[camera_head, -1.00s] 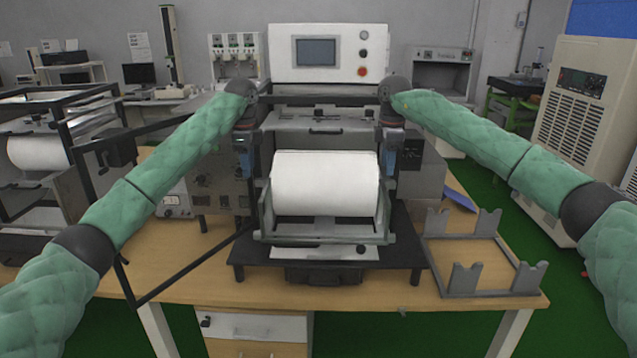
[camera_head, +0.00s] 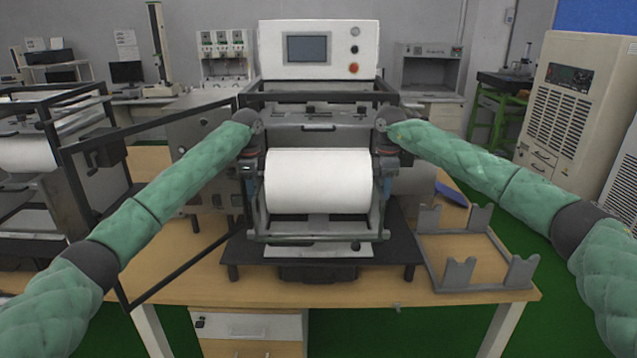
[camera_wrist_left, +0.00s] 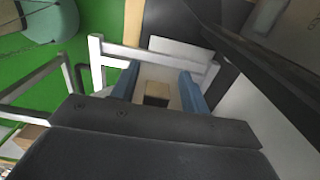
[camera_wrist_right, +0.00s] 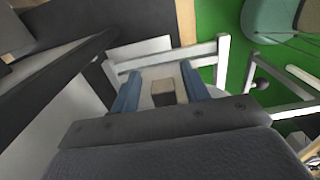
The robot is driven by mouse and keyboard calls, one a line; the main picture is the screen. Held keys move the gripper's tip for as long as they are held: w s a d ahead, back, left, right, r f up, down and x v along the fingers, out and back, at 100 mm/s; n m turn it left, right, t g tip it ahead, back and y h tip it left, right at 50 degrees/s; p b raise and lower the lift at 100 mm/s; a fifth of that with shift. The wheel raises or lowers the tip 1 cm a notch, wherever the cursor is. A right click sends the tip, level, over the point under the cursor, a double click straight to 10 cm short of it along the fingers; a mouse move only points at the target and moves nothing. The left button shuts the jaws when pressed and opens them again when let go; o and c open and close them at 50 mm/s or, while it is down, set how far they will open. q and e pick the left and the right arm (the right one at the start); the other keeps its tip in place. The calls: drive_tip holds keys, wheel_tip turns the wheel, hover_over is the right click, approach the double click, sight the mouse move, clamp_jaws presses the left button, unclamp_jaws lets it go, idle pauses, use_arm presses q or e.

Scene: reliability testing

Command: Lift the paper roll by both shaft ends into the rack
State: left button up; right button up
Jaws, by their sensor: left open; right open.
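The white paper roll (camera_head: 318,181) lies horizontally in the machine's grey frame, in the middle of the head view. The grey rack (camera_head: 460,273), with notched uprights, stands empty on the table to the right. My left gripper (camera_head: 249,190) is at the roll's left end and my right gripper (camera_head: 383,188) at its right end. In the left wrist view the blue fingers (camera_wrist_left: 158,82) are apart, with a small tan block-like shape between them. The right wrist view shows the same between its open fingers (camera_wrist_right: 160,82). The shaft ends are not clear in the head view.
The machine's panel (camera_head: 318,50) stands behind the roll. A black bar frame (camera_head: 150,140) juts out at left, near my left arm. A second machine (camera_head: 40,190) stands far left. Bare table (camera_head: 440,235) shows inside the rack.

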use_arm(q)
drive_tip(key=shift+s+r, duration=0.25)
drive_tip(key=shift+r, duration=0.05)
use_arm(e)
drive_tip(key=shift+s+r, duration=0.25)
drive_tip(key=shift+r, duration=0.1)
use_arm(q)
drive_tip(key=c, duration=0.3)
use_arm(e)
drive_tip(key=c, duration=0.3)
use_arm(q)
drive_tip(key=shift+w+f, duration=0.1)
drive_tip(key=shift+f, duration=0.05)
clamp_jaws()
use_arm(e)
drive_tip(key=shift+w+f, duration=0.1)
drive_tip(key=shift+f, duration=0.05)
clamp_jaws()
